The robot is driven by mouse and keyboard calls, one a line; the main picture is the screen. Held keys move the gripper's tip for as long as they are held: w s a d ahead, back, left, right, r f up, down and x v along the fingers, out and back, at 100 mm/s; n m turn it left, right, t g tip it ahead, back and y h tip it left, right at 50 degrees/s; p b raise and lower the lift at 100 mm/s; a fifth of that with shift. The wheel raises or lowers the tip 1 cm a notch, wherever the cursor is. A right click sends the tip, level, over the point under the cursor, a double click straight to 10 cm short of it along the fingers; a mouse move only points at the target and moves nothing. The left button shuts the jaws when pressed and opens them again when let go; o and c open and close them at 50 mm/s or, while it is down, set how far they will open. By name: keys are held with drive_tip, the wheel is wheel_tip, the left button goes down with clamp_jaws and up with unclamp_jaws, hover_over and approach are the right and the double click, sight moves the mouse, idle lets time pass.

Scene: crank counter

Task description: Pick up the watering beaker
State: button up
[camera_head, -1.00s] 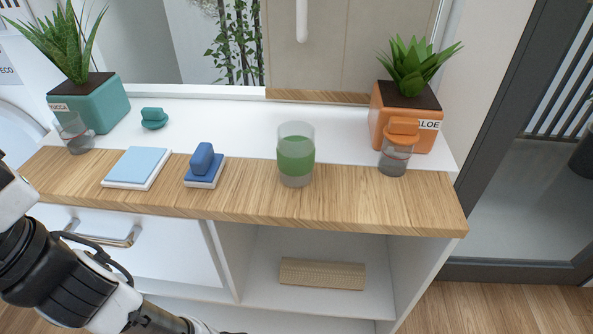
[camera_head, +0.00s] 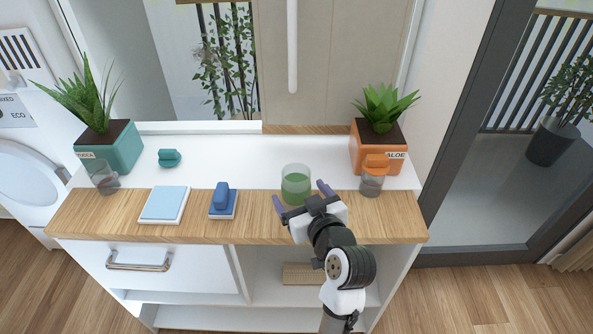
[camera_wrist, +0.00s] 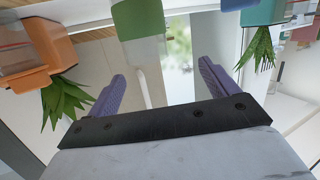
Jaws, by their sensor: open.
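The watering beaker (camera_head: 296,186) is a clear glass with a green band or filling. It stands upright on the wooden counter (camera_head: 270,223), towards the right. My gripper (camera_head: 299,192) is open and empty, with its purple fingers pointing at the beaker from the front. In the head view the fingertips flank the beaker's lower part, one on each side; I cannot tell whether they touch it. In the wrist view the beaker (camera_wrist: 138,18) is upside down at the top edge, beyond the fingertips and partly cut off.
To the left are a blue-handled block (camera_head: 222,203), a light blue pad (camera_head: 164,204), a teal knob (camera_head: 169,158), another small glass (camera_head: 104,178) and a teal yucca pot (camera_head: 122,150).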

sight(301, 196)
drive_tip(key=shift+g, duration=0.8)
drive_tip(key=d+f+b, duration=0.1)
drive_tip(key=b, duration=0.1)
drive_tip(key=f+b, duration=0.2)
drive_tip(key=d+f+b, duration=0.1)
drive_tip(key=b, duration=0.1)
drive_tip(key=shift+s+d+f+b, duration=0.15)
drive_tip(key=shift+s+d+b, duration=0.15)
drive_tip(key=shift+s+d, duration=0.05)
drive_tip(key=shift+m+h, duration=0.3)
drive_tip(key=x, duration=0.5)
drive_tip(key=shift+w+a+r, duration=0.15)
drive_tip(key=shift+w+r, duration=0.1)
drive_tip(key=shift+w, duration=0.05)
drive_tip(key=shift+f+p+x, duration=0.2)
drive_tip(key=shift+p+x, duration=0.15)
drive_tip(key=shift+x, duration=1)
drive_tip(key=shift+f+p+x, duration=0.2)
drive_tip(key=shift+p+x, duration=0.1)
drive_tip(key=shift+x, duration=1.1)
drive_tip(key=shift+s, duration=0.15)
drive_tip(key=shift+c, duration=0.5)
drive_tip(key=shift+r, duration=0.1)
drive_tip(key=c, duration=1.2)
